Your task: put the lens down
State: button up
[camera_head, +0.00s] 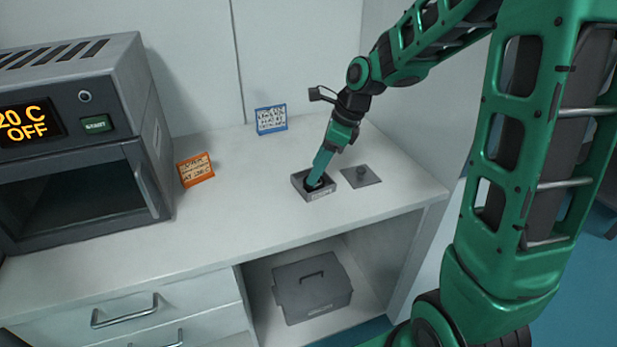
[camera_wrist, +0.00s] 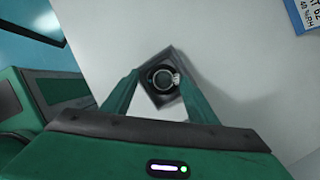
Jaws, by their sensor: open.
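The lens is a dark round piece (camera_wrist: 162,78) with a lighter ring, seen in the wrist view. It lies inside a small grey open box (camera_head: 318,196) on the white bench top. The box also shows in the wrist view (camera_wrist: 150,57). My gripper (camera_head: 314,182) points down into the box from above. In the wrist view its two green fingers (camera_wrist: 155,82) are spread, one on each side of the lens, with a gap visible between them and it. In the head view the fingers hide most of the lens.
A flat grey square lid with a knob (camera_head: 361,176) lies right of the box. An orange-framed card (camera_head: 196,169) and a blue-framed card (camera_head: 271,120) stand behind and left. An oven (camera_head: 75,150) reading OFF fills the left end. A grey case (camera_head: 312,287) sits on the shelf below.

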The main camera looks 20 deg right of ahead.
jog(key=v, duration=0.7)
jog(key=s+d+f+n+h, duration=0.1)
jog(key=s+d+n, duration=0.3)
jog(key=s, duration=0.5)
jog(key=s+d+f+n+g+h, duration=0.1)
jog(key=s+d+n, duration=0.3)
jog(key=s+n, duration=0.4)
jog(key=s+d+f+n+g+h, duration=0.1)
jog(key=s+d+n, duration=0.3)
jog(key=s, duration=0.7)
jog(key=shift+s+d+f+n+h, duration=0.25)
jog(key=shift+f+n+h, duration=0.1)
jog(key=shift+n, duration=0.65)
